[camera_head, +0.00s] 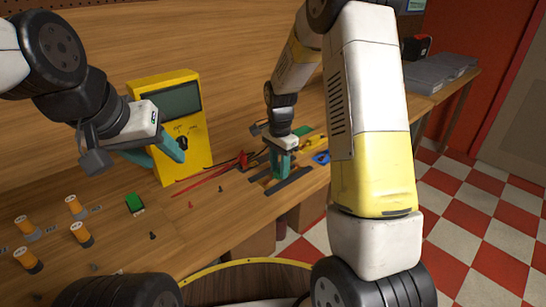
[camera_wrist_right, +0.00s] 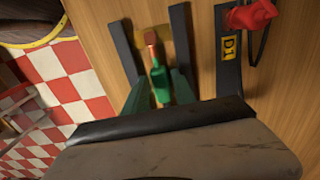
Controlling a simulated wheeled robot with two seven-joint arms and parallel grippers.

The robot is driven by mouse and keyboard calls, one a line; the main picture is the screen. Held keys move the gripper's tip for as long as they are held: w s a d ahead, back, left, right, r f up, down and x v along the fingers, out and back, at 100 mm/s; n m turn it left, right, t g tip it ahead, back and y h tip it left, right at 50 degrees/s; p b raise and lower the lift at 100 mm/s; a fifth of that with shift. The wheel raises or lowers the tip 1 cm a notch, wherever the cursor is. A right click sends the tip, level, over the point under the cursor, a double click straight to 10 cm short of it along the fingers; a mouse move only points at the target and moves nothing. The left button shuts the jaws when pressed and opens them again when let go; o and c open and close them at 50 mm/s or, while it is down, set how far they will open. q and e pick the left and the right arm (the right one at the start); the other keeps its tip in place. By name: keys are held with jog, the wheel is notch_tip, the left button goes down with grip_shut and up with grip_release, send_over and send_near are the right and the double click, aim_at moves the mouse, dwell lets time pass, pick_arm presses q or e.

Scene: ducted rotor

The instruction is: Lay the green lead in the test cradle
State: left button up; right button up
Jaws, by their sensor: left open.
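The green lead (camera_wrist_right: 160,82), a green body with a copper-coloured end, lies between the fingers of my right gripper (camera_wrist_right: 161,88) in the right wrist view. The fingers are close on both sides of it; whether they touch it is unclear. The test cradle shows as dark parallel bars, one on the left (camera_wrist_right: 122,52) and one on the right (camera_wrist_right: 181,42), with the lead's copper end between them. In the head view my right gripper (camera_head: 281,165) points down over the cradle's dark bars (camera_head: 290,181). My left gripper (camera_head: 166,152) is open and empty in front of the yellow meter.
The yellow meter (camera_head: 197,135) stands at the back of the bench. A red clip (camera_wrist_right: 252,14) lies beside a dark bar labelled D1 (camera_wrist_right: 229,48). The bench edge is close to the cradle.

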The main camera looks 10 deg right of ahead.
aim_at(279, 170)
notch_tip(279, 170, up, 11)
jog(key=s+d+r+n+t+y, duration=0.1)
jog(key=s+r+n, duration=0.1)
jog(key=s+r, duration=0.3)
jog(key=s+d+r+n+t, duration=0.1)
jog(key=s+r+n+t, duration=0.15)
jog(key=s+r, duration=0.25)
jog(key=s+r+n+t+y, duration=0.1)
jog(key=s+n, duration=0.6)
jog(key=s, duration=0.7)
jog(key=shift+d+r+t, duration=0.35)
jog(key=shift+r+t, duration=0.35)
jog(key=shift+t, duration=0.15)
dwell(0.6)
